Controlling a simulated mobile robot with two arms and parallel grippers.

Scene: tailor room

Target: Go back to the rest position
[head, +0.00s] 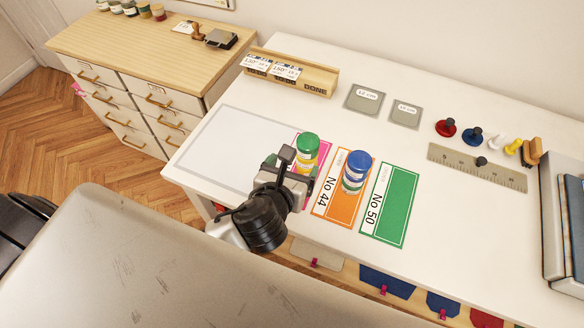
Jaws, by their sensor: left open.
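My left gripper (287,163) is open over the front of the white table (470,230), close to a green-lidded jar (307,145). I cannot tell whether it touches the jar. The jar stands on a pink card (297,200), which my gripper partly hides. A jar with a blue lid (357,163) stands on the orange No 44 card (335,205), to the right of the gripper. The green No 50 card (390,212) is bare. My right gripper is not in view.
A wooden DONE tray (318,82) holds labelled pieces at the back. Two grey squares (364,99), (405,112), a ruler (470,165) and several coloured stamps (472,135) lie to the right. A wooden drawer cabinet (140,50) stands at the left. Pockets hang below the table's front edge.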

